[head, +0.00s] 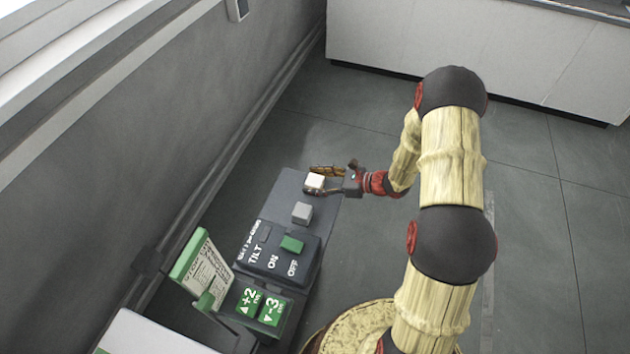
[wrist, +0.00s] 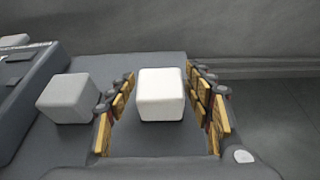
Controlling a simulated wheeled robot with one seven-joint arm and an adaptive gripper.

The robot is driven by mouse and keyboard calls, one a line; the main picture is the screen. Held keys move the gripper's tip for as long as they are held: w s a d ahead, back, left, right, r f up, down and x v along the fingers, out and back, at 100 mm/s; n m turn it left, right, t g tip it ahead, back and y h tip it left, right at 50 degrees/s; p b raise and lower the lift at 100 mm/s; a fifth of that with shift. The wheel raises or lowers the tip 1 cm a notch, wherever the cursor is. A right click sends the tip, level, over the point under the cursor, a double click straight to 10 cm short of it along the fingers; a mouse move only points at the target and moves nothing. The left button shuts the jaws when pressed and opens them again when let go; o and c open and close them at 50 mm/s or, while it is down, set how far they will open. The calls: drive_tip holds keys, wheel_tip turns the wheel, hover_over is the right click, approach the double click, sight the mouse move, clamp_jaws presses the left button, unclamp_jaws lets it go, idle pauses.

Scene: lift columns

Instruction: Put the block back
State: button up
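A white block (head: 315,181) sits at the far end of the dark panel top (head: 284,190). It also shows in the wrist view (wrist: 161,94), upright between the two fingers. My gripper (head: 326,181) reaches in from the right at panel height. In the wrist view its fingers (wrist: 160,100) are spread on either side of the white block, with a narrow gap on the left; whether the right finger touches it is hard to tell. A grey block (head: 302,212) stands beside it, outside the left finger in the wrist view (wrist: 67,98).
The panel carries a green rocker (head: 292,244) by ON/OFF lettering, a small TILT part (head: 265,234), and green +2 and -3 buttons (head: 260,306). A green-framed sign (head: 205,272) stands at the left. A wall (head: 170,110) runs along the left; floor (head: 350,120) beyond the panel is clear.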

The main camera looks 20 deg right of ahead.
drive_tip(key=shift+o, duration=0.4)
drive_tip(key=shift+r, duration=0.15)
drive_tip(key=shift+s+d+r, duration=0.15)
drive_tip(key=shift+d, duration=0.15)
drive_tip(key=p+v, duration=0.3)
drive_tip(key=v, duration=0.8)
drive_tip(key=s+a+r+n+g+h, duration=0.1)
drive_tip(key=s+a+r+n+g, duration=0.1)
drive_tip(key=s+a+r+n, duration=0.3)
drive_tip(key=s+a+r+n+g+h, duration=0.1)
drive_tip(key=a+r+n+g, duration=0.1)
drive_tip(key=r+n+g, duration=0.3)
drive_tip(key=s+a+r+n+h, duration=0.1)
drive_tip(key=s+a+r+n, duration=0.25)
drive_tip(key=r, duration=0.35)
drive_tip(key=s+d+r+n+t+h, duration=0.1)
drive_tip(key=s+r+n+t+h, duration=0.3)
drive_tip(key=s+r+n+h, duration=0.4)
drive_tip(key=shift+s+d+r+n, duration=0.3)
drive_tip(key=shift+s+r+n, duration=1.55)
drive_tip(key=shift+s+r, duration=1.3)
